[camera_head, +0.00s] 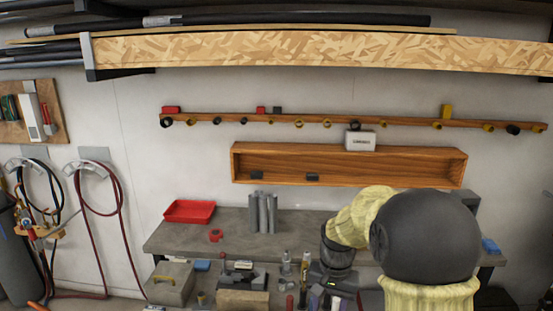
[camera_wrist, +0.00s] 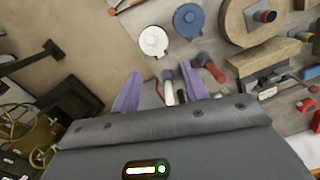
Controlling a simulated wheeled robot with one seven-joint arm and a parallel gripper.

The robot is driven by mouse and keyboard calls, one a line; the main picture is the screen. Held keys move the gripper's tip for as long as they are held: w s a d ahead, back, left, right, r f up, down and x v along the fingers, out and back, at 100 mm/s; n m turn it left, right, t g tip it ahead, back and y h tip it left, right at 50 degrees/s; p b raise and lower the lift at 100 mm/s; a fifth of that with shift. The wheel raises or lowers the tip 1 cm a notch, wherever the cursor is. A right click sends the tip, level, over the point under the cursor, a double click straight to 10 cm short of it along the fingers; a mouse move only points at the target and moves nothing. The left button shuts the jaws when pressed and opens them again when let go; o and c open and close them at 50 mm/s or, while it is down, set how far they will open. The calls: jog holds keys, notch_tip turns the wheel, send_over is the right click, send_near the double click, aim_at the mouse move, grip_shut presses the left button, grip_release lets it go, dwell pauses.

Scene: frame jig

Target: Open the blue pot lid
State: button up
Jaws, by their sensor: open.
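A round blue lid (camera_wrist: 188,20), which looks like the blue pot's, shows from above near the top of the wrist view, with a small pale knob at its middle. A similar white lid (camera_wrist: 153,40) sits beside it to the left. The body of the blue pot is hidden under its lid. My gripper (camera_wrist: 160,70) has its two purple fingers apart, with nothing seen held between them. The blue lid lies beyond the fingertips, apart from them. In the head view my gripper (camera_head: 323,299) is low over the bench's cluttered front; I cannot make out the blue lid there.
Slim red and white tools (camera_wrist: 168,84) show close beyond the fingers. A wooden disc (camera_wrist: 250,18) and a grey vise-like block (camera_wrist: 268,80) stand to the right. In the head view, a red tray (camera_head: 189,211) and grey cylinders (camera_head: 262,213) stand on the back bench.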

jog(key=s+d+f+n+t, duration=0.1)
jog(key=s+d+n+t, duration=0.2)
jog(key=s, duration=1)
jog(key=shift+s+n, duration=0.35)
jog(key=shift+n, duration=0.25)
jog(key=shift+f, duration=0.1)
